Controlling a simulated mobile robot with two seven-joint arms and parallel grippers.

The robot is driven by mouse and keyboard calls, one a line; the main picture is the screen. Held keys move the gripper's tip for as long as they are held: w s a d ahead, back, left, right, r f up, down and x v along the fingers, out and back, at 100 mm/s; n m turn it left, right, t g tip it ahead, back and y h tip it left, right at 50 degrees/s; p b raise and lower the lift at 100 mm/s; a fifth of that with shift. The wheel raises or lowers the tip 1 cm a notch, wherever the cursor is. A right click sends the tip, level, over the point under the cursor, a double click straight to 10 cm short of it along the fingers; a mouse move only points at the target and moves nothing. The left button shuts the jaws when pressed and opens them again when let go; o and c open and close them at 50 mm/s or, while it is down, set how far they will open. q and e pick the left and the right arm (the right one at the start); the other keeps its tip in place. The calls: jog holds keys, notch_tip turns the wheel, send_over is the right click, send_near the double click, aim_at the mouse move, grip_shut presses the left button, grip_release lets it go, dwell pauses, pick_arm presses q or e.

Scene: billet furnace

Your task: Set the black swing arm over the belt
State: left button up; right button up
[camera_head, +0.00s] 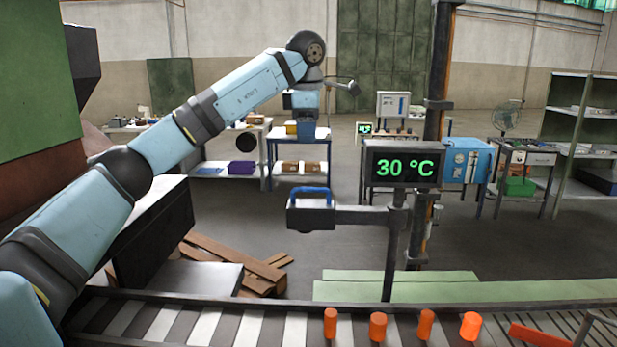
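The black swing arm (362,215) reaches left from an upright post (394,245) behind the belt. Its free end carries a dark boxy head (311,216) with a blue handle (311,191) on top. The head shows above the floor beyond the belt's far edge. The roller belt (255,328) runs across the bottom of the view. My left arm comes in from the left and bends down at its far end. My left gripper (305,118) is above the blue handle in the picture, apart from it; its fingers are too small to tell open or shut. My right gripper is not in view.
Several glowing orange billets (378,326) stand on the belt. A display (404,164) reading 30 °C is beside a tall dark column (433,130). Planks (235,265) lie on the floor at left. Benches and shelves (590,120) stand at the back, with open floor between.

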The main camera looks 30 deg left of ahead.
pick_arm(q)
send_near(308, 188)
jog(key=f, duration=0.2)
jog(key=f+p, duration=0.1)
jog(key=f, duration=0.1)
jog(key=w+a+f+p, duration=0.1)
jog(key=f, duration=0.1)
jog(key=shift+w+f, duration=0.1)
jog(key=shift+f, duration=0.25)
jog(key=shift+w+f, duration=0.15)
jog(key=shift+f, duration=0.7)
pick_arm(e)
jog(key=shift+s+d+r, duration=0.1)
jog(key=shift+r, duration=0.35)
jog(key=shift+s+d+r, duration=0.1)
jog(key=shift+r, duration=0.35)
pick_arm(q)
grip_shut()
